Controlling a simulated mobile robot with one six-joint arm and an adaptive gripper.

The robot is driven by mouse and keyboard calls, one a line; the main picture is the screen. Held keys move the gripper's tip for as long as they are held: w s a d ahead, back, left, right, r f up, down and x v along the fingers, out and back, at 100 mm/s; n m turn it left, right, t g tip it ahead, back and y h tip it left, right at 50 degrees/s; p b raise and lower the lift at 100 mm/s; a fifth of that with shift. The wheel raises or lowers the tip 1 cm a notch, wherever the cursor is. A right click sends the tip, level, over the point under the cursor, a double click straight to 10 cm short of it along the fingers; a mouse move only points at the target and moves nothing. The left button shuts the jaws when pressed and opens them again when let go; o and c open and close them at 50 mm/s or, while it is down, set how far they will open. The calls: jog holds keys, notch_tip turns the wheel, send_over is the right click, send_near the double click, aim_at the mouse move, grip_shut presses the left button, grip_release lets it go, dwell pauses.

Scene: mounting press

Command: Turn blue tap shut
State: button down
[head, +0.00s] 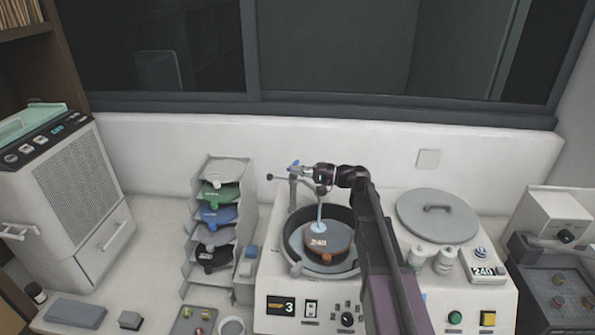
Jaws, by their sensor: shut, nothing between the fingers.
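The small blue tap (294,164) sits on top of a grey upright pipe behind the round bowl of the grinding machine. A pale blue stream of water (320,212) runs down onto the brown disc (328,243) marked 240 in the bowl. My gripper (305,172) is shut and empty, with its tips right beside the tap on its right side. I cannot tell whether they touch it. My arm reaches in from the lower right and covers part of the bowl's right side.
A grey round lid (437,216) lies on the machine to the right. A rack (217,215) of coloured discs stands left of the bowl. The control panel (340,312) is along the front. The wall and window are close behind the tap.

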jog(key=shift+s+d, duration=0.1)
jog(key=shift+s+d, duration=0.35)
jog(key=shift+d, duration=0.1)
jog(key=s+d, duration=0.7)
jog(key=d, duration=0.3)
jog(key=shift+d, duration=0.25)
